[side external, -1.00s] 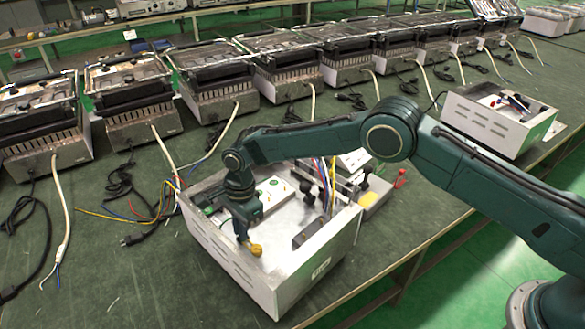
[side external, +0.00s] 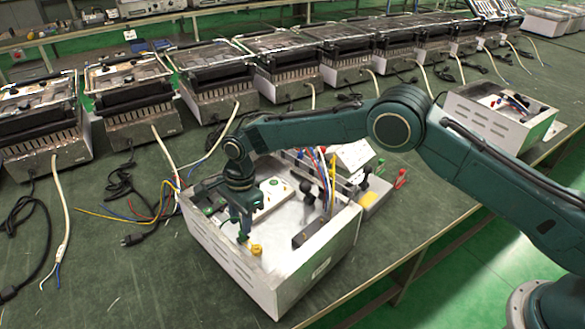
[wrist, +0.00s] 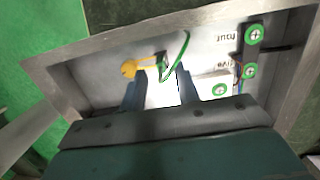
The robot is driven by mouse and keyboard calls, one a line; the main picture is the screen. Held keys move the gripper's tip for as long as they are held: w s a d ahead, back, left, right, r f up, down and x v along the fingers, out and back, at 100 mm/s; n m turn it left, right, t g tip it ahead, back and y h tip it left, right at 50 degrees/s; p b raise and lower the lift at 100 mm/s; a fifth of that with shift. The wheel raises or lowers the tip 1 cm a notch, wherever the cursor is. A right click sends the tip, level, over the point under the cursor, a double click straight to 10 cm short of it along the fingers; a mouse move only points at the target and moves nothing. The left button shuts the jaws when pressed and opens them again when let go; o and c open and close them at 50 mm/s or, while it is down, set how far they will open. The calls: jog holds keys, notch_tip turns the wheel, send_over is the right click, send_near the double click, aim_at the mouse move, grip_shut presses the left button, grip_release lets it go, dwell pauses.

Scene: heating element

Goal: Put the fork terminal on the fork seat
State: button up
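My gripper (wrist: 160,88) is open in the wrist view, its two blue-grey fingers apart with nothing clamped between them. In the side view, my gripper (side external: 240,236) is low inside the white metal housing (side external: 284,278), near its front-left wall. A yellow piece (wrist: 130,68) with a round end lies just beyond the left finger; it also shows beside the fingertips in the side view (side external: 256,250). A green wire (wrist: 187,42) loops by a small green and dark part (wrist: 163,66) at the yellow piece's right end. I cannot tell which is the fork terminal and which the fork seat.
Inside the housing, a white block with green-ringed screws (side external: 272,196) stands behind my gripper. Coloured wires (side external: 328,178) rise at the right, near a dark bracket (side external: 312,229). The housing walls stand close around. Loose cables (side external: 125,215) lie on the table left.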

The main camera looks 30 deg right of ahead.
notch_tip(320, 180, up, 9)
jog(key=d, duration=0.1)
jog(key=shift+w+r, duration=0.15)
dwell(0.7)
jog(key=s+d+r+n+t, duration=0.1)
jog(key=s+d+r+n, duration=0.1)
jog(key=s+d+r, duration=0.35)
jog(key=s+d+r+n+t, duration=0.1)
jog(key=s+d+r+n, duration=0.2)
jog(key=d+r, duration=0.55)
jog(key=s+d+r+n+t, duration=0.15)
jog(key=s+d+r, duration=0.25)
jog(key=r, duration=0.5)
jog(key=s+d+n, duration=0.3)
jog(key=s+d, duration=0.1)
jog(key=s, duration=0.4)
jog(key=s+d+f+n+t+h, duration=0.1)
jog(key=s+d, duration=0.3)
jog(key=s, duration=0.4)
jog(key=s+d+f+n+t, duration=0.1)
jog(key=s+d+n, duration=0.3)
jog(key=s, duration=0.5)
jog(key=shift+d+f+n, duration=0.2)
jog(key=shift+d+n, duration=0.15)
jog(key=shift+t, duration=0.25)
